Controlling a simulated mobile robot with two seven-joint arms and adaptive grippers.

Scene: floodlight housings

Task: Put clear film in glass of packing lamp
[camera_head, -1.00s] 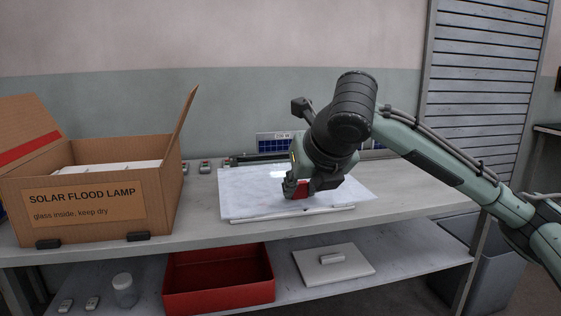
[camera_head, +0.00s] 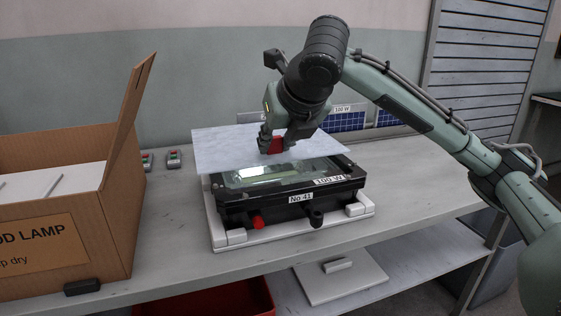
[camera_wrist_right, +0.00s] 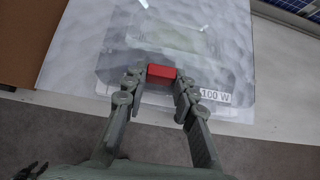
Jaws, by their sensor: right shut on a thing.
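The clear film (camera_head: 225,148) is a thin, pale, mottled sheet with a red tab (camera_head: 276,147). My right gripper (camera_head: 275,145) is shut on the tab and holds the sheet raised above the lamp. The black lamp (camera_head: 290,206), marked No.41 and 100 W, lies face up with its glass (camera_head: 270,173) partly under the sheet. In the right wrist view the red tab (camera_wrist_right: 161,71) sits between my fingertips, and the lamp's outline shows faintly through the film (camera_wrist_right: 75,50). My left gripper is not in view.
The lamp rests on a white cradle (camera_head: 235,239). An open cardboard box (camera_head: 40,245), marked as a lamp box, stands at left with white packing inside. Small solar panels (camera_head: 346,122) stand behind. A red tray and a pale lidded piece (camera_head: 340,282) are on the shelf below. The bench's right side is clear.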

